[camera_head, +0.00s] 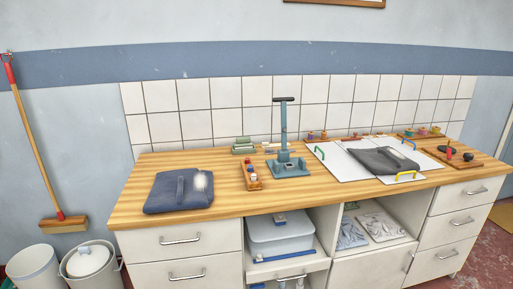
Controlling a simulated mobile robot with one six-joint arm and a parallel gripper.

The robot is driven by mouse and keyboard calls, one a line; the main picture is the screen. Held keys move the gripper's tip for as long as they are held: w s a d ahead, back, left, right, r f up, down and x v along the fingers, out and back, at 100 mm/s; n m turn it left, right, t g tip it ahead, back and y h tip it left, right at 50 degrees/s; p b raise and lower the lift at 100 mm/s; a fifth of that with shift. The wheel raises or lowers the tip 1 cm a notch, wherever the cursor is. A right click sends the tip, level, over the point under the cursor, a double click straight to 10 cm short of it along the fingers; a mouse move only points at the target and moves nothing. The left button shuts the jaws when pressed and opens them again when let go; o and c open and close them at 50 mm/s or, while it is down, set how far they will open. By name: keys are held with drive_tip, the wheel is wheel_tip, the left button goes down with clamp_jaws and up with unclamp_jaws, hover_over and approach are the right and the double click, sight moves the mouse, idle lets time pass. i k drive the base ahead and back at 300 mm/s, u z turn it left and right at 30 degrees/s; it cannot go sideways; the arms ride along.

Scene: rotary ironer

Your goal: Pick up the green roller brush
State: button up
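No thing in the camera_head view is clearly a green roller brush. The nearest match in colour is a small pale-green blocky stack (243,146) at the back of the wooden counter (215,222), against the tiles. It is too small to tell whether a brush is part of it. A thin green handle (319,151) stands on the left white board (345,173). A small greenish piece (351,205) lies in the open compartment below the counter. My gripper is not in view.
A folded dark blue cloth (165,196), a wooden tray (252,184) of small items and a teal stand (288,167) are on the counter. A dark grey cloth (383,160) lies on the white boards. A broom (64,223) and buckets (90,262) stand at left.

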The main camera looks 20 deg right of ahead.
sight(242, 143)
drive_tip(key=u, duration=0.2)
drive_tip(key=i, duration=0.95)
drive_tip(key=z, duration=0.1)
